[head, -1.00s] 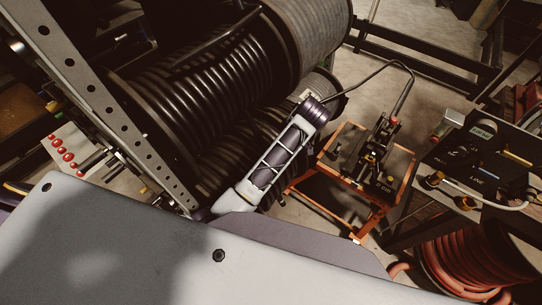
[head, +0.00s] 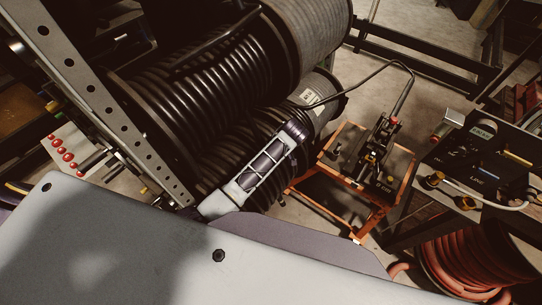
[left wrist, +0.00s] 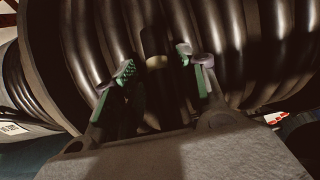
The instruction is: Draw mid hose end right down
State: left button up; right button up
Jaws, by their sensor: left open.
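In the left wrist view my left gripper (left wrist: 155,68) is open. Its green-padded fingers stand apart in front of black hose wound on a reel (left wrist: 95,45). A short dark piece with a pale yellowish band (left wrist: 155,62), which looks like a hose end, lies between the fingertips. I cannot tell if either finger touches it. In the head view black hose windings (head: 190,95) fill the reels at the upper left, and a lower reel (head: 318,98) carries a white label. My left gripper is not visible in the head view. My right gripper is not seen.
A black hose (head: 362,82) arches right from the reels to a tool on an orange stand (head: 343,133). A dark bench (head: 480,160) with fittings stands at the right, above a red hose coil (head: 465,260). A panel with red buttons (head: 68,157) is at the left.

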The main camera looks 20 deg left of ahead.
pick_arm(q)
jog(key=shift+a+f, duration=0.1)
jog(key=shift+f, duration=0.2)
grip_shut()
